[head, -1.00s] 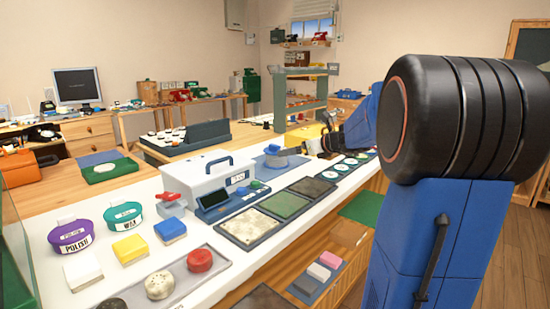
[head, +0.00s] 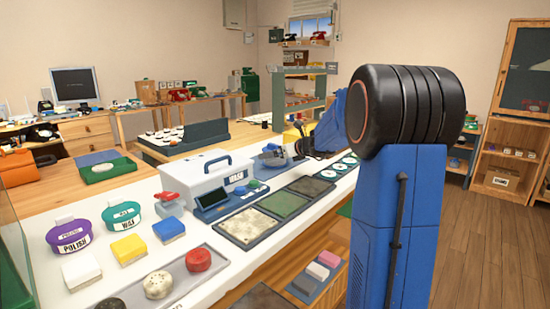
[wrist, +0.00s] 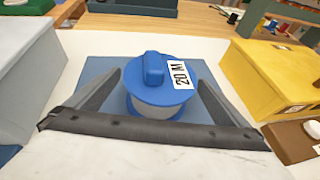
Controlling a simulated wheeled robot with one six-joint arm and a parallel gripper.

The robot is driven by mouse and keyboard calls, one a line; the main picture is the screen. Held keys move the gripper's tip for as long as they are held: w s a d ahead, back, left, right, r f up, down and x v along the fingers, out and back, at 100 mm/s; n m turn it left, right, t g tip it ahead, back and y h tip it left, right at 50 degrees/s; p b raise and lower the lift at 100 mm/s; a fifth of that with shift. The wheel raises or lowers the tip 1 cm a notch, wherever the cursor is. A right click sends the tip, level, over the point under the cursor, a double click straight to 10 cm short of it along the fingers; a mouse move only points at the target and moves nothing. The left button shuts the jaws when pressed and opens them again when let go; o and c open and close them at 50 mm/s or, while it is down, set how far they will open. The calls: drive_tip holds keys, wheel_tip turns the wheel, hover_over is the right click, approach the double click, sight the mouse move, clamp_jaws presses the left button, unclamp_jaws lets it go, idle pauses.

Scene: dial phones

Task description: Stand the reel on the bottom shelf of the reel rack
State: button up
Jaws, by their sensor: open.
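The reel (wrist: 152,97) is blue with a pale middle, a blue knob on top and a white "20 M" tag. It sits upright on a blue mat (wrist: 98,68). My gripper (wrist: 157,84) is open, with one finger on each side of the reel and a gap visible at both sides. In the head view the reel (head: 270,157) is small and partly hidden by my gripper (head: 287,150). A grey-green shelved rack (head: 305,71), seemingly the reel rack, stands behind the counter; its bottom shelf is largely hidden by my arm.
A white box (head: 195,180) stands left of the reel and a yellow box (wrist: 265,75) right of it. Dark framed panels (head: 283,204) and a tray (head: 215,265) lie along the counter. Open floor (head: 490,240) lies at the right.

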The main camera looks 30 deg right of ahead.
drive_tip(key=shift+x, duration=1)
drive_tip(key=shift+r, duration=0.1)
drive_tip(key=c, duration=1.5)
wheel_tip(320, 180, up, 18)
drive_tip(key=shift+c, duration=0.2)
